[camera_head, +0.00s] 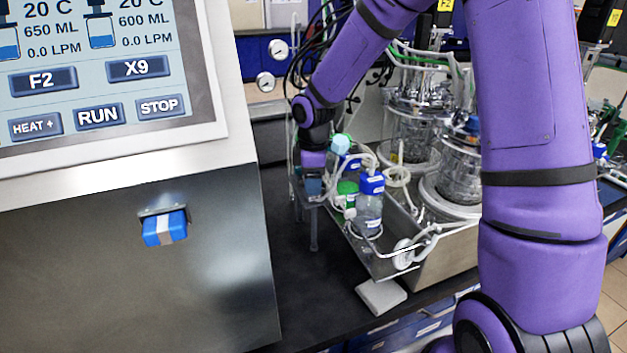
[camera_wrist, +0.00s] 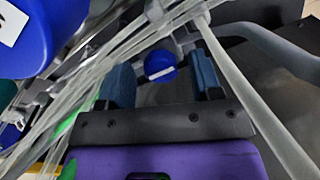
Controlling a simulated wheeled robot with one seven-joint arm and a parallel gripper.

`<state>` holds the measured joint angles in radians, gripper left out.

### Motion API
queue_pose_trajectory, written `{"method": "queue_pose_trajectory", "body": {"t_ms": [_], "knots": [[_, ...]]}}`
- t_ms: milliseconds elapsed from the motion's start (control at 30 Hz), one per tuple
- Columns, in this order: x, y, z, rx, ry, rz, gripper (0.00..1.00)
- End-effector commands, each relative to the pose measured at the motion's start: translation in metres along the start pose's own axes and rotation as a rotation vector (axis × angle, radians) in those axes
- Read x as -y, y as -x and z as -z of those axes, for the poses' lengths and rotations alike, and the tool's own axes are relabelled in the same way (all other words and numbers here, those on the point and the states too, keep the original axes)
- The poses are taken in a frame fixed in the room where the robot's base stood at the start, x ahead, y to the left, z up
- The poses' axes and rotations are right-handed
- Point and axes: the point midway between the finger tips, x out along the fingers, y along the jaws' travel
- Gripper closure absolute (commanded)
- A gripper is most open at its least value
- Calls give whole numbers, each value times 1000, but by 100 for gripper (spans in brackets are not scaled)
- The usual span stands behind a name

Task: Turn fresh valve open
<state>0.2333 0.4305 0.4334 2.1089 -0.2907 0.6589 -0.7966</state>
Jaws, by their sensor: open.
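My gripper (camera_wrist: 163,82) is open, its two blue-padded fingers apart. A small round blue knob (camera_wrist: 160,66) with a white mark shows between the fingers in the wrist view; I cannot tell whether the pads touch it. No readable label says whether this is the fresh valve. In the head view my gripper (camera_head: 313,188) points down at the left edge of the bioreactor's bottle tray, and the knob is hidden there. A blue block with a pale stripe (camera_head: 165,228) sticks out of the dark front panel at the left, away from my gripper.
Blue-capped bottles (camera_head: 369,205) stand in the tray (camera_head: 385,268) right of my gripper, with looping clear tubes. Glass vessels (camera_head: 460,165) stand behind. Tubes also cross close to the fingers in the wrist view. A control screen (camera_head: 100,75) fills the left.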

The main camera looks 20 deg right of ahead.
Motion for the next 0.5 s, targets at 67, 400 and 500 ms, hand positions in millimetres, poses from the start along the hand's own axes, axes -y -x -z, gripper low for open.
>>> {"method": "queue_pose_trajectory", "body": {"t_ms": [67,400,500], "knots": [[-1,10,0,0,-1,-4,41],[0,72,0,-1,-2,-4,41],[-1,86,0,-1,-1,-3,41]]}}
